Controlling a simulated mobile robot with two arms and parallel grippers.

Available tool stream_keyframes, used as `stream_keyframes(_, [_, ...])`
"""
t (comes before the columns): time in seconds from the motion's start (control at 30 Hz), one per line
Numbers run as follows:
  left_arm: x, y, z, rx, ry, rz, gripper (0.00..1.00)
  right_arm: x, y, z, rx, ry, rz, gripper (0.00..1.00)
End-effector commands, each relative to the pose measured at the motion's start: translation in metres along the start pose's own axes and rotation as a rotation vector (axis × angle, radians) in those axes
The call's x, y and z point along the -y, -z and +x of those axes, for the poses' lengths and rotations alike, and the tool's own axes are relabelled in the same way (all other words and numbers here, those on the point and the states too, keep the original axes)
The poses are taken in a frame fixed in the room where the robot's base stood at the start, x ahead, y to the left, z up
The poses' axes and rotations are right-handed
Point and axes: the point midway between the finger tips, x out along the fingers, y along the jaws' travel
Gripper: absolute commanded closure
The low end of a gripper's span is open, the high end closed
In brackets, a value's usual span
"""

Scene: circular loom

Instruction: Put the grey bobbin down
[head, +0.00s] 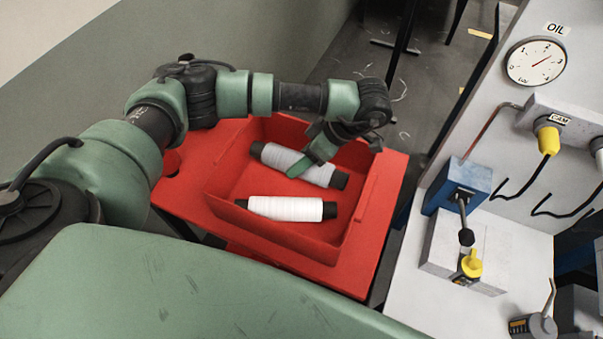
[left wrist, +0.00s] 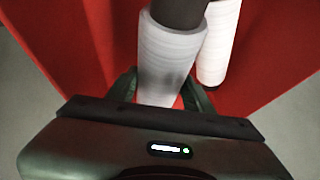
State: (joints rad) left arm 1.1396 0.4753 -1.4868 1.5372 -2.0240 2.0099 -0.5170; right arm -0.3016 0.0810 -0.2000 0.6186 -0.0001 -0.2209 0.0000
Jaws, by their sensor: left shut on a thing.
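The grey bobbin (head: 280,158) has dark ends and lies roughly level inside the red box (head: 226,152), towards its far side. My left gripper (head: 303,166) reaches down from above and is shut around its middle. In the left wrist view the grey bobbin (left wrist: 168,52) sits between the fingers (left wrist: 160,95). I cannot tell whether it touches the box floor or is slightly above it. A white bobbin (head: 283,208) lies in the nearer part of the box, apart from the grey one; it also shows in the left wrist view (left wrist: 216,42). My right gripper is out of view.
The box rests on a red stand (head: 190,178). Right of it is a grey machine panel with an oil gauge (head: 535,62), a blue block (head: 467,183) and a yellow plug (head: 548,141). Some red box floor is bare left of the bobbins.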

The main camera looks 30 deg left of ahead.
Motion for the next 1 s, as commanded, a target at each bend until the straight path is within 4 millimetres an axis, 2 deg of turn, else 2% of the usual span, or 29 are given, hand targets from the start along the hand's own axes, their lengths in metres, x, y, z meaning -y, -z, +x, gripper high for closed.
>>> stream_keyframes(0.03, [-0.001, -0.005, 0.008, 0.002, 0.002, 0.0, 0.99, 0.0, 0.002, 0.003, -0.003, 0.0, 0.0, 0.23])
stream_keyframes(0.2, [-0.005, -0.012, 0.018, 0.001, -0.001, 0.001, 0.99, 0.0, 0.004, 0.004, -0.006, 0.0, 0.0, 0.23])
stream_keyframes(0.43, [-0.01, -0.027, 0.045, 0.001, 0.002, -0.001, 0.99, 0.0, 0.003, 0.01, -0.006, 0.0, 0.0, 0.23])
stream_keyframes(0.87, [-0.013, -0.031, 0.051, 0.0, -0.002, -0.001, 0.99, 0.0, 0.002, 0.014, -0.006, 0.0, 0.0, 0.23])
stream_keyframes(0.9, [-0.013, -0.03, 0.05, 0.0, -0.002, 0.0, 0.4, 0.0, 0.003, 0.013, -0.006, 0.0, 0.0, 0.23])
stream_keyframes(0.97, [-0.013, -0.03, 0.05, 0.0, -0.001, 0.0, 0.27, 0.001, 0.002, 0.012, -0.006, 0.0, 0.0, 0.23])
stream_keyframes(1.0, [-0.013, -0.03, 0.05, 0.0, -0.001, 0.0, 0.27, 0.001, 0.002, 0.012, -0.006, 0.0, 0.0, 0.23])
